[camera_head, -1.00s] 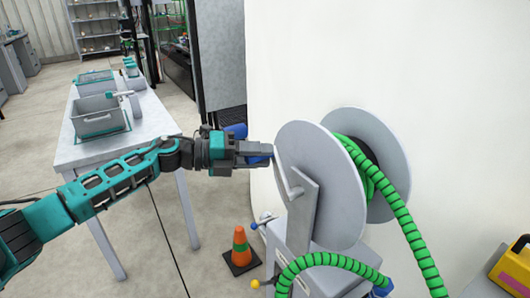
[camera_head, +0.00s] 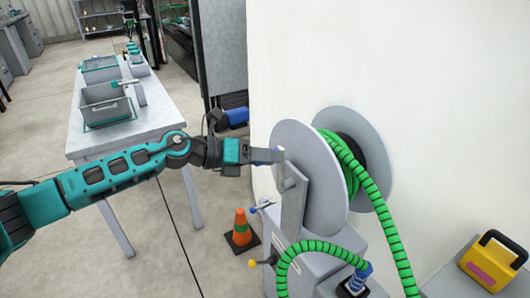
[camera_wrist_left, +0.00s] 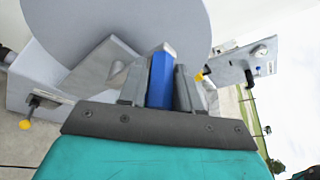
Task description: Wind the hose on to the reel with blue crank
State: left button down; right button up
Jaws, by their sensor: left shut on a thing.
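The grey reel (camera_head: 312,172) stands on a grey box-like base, with green hose (camera_head: 347,165) on its drum between two discs. The hose runs off the drum toward the lower right, and a loop of it shows at the bottom. My left gripper (camera_head: 272,156) is at the near disc's left side. In the left wrist view the blue crank handle (camera_wrist_left: 161,78) stands between its two fingers, and the gripper is shut on it. In the head view the fingers mostly hide the handle. My right gripper is not in view.
A white table (camera_head: 165,115) with grey bins (camera_head: 106,105) stands at the left. An orange cone (camera_head: 241,228) is on the floor left of the reel base. A yellow case (camera_head: 494,262) is at the lower right. A white wall is behind the reel.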

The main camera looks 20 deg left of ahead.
pick_arm(q)
jog(key=shift+s+d+r, duration=0.1)
jog(key=shift+d+r, duration=0.1)
jog(key=shift+d, duration=0.15)
jog(key=c, duration=0.9)
grip_release()
jog(key=shift+s, duration=0.1)
jog(key=shift+f, duration=0.1)
jog(key=shift+a, duration=0.15)
jog(key=shift+s+a, duration=0.1)
jog(key=shift+a, duration=0.15)
jog(key=shift+b+v, duration=1.45)
jog(key=shift+v, duration=4.55)
